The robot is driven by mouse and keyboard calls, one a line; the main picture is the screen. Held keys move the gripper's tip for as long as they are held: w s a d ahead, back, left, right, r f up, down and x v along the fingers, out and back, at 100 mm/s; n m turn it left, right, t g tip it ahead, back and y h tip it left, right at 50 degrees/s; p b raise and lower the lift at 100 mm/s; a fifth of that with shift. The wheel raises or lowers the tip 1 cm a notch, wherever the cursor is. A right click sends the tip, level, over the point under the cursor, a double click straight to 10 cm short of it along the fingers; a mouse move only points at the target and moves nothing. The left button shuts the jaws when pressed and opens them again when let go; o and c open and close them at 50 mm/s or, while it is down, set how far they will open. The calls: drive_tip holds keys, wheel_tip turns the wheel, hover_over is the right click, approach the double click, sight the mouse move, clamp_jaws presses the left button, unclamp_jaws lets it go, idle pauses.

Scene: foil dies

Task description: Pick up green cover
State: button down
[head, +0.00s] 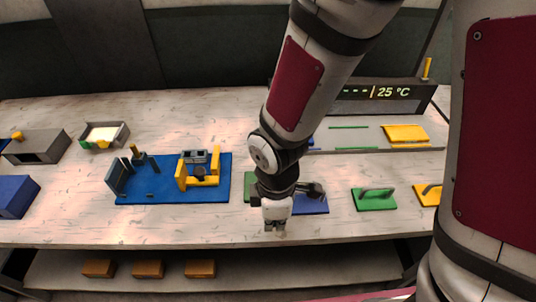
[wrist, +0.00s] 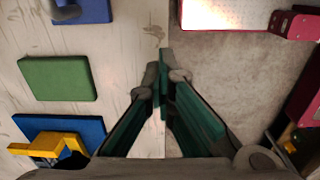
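The green cover (head: 375,201), a flat green plate with a grey bar handle on top, lies on the table right of my gripper in the head view. It does not show in the wrist view. My gripper (head: 275,230) points down over the table's front edge, left of the green cover and apart from it. In the wrist view my gripper (wrist: 163,80) has its fingertips together with nothing between them. A plain green plate (wrist: 57,78) without a handle lies left of the fingers in the wrist view; in the head view my arm partly hides it.
A blue cover (head: 310,206) lies between my gripper and the green cover; a yellow cover (head: 428,195) lies right of it. A blue base with yellow brackets (head: 140,189) stands left. A display unit (head: 375,104) stands behind. Orange blocks (head: 148,269) sit on the lower shelf.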

drive_tip(key=shift+s+d+r+p, duration=0.15)
drive_tip(key=shift+s+p, duration=0.15)
drive_tip(key=shift+s, duration=0.3)
drive_tip(key=shift+s+d+p, duration=0.15)
drive_tip(key=shift+s+p, duration=0.15)
drive_tip(key=shift+s, duration=0.3)
drive_tip(key=shift+c, duration=2.4)
unclamp_jaws()
